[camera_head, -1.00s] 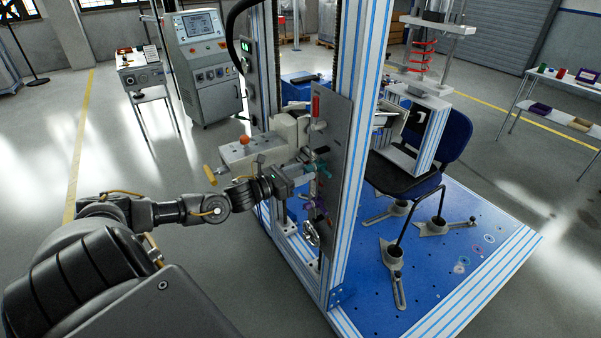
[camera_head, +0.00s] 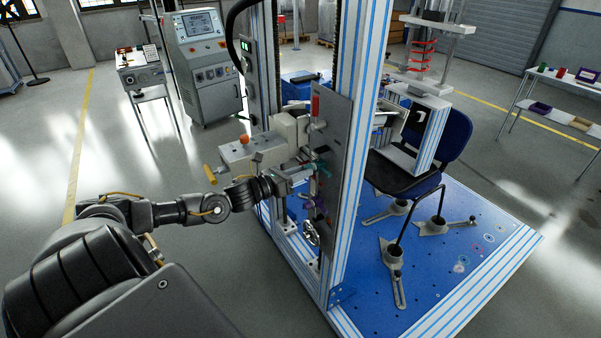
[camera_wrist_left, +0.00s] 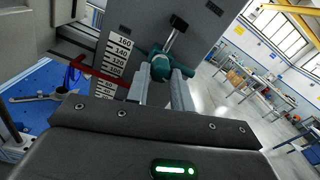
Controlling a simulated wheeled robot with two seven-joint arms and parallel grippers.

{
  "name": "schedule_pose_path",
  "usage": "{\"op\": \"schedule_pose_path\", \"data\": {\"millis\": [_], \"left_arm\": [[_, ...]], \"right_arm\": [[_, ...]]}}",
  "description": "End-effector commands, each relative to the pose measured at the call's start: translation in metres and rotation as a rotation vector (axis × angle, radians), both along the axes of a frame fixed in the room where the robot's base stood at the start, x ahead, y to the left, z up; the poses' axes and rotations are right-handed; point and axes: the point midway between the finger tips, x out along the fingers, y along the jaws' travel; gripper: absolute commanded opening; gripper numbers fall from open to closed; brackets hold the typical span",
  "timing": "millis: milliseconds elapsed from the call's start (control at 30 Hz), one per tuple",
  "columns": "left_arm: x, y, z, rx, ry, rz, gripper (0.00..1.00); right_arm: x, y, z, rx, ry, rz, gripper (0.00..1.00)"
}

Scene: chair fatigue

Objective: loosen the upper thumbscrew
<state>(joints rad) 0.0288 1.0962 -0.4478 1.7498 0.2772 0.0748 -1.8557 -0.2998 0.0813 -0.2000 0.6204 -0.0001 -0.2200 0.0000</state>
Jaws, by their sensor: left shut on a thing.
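The teal thumbscrew (camera_head: 323,168) is on the grey upright plate of the test frame, above a purple one (camera_head: 311,203). My left gripper (camera_head: 308,171) reaches it from the left and is shut on it. In the left wrist view the teal thumbscrew (camera_wrist_left: 160,66) sits between the tips of the two fingers (camera_wrist_left: 162,75), which partly hide it. A dark-tipped metal bar (camera_wrist_left: 176,32) stands out above it there. My right gripper is not in view.
A numbered scale (camera_wrist_left: 117,58) and a red pointer (camera_wrist_left: 98,73) lie left of the fingers. A red handle (camera_head: 315,106) is above on the plate (camera_head: 338,130), and a handwheel (camera_head: 311,233) below. A blue chair (camera_head: 445,145) stands behind the frame's post.

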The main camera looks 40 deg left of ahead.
Motion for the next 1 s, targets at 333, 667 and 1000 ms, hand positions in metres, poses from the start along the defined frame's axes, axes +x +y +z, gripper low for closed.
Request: {"op": "schedule_pose_path", "data": {"millis": [333,667,1000], "left_arm": [[0.000,0.000,0.001,-0.308,0.091,0.003,0.00],[0.000,0.000,0.002,-0.609,0.182,0.004,0.00],[0.000,0.000,0.003,-0.919,0.275,0.004,0.00]], "right_arm": [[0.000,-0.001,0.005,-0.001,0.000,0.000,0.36],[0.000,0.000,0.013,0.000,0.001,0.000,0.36],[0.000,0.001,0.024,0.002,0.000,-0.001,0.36]]}}
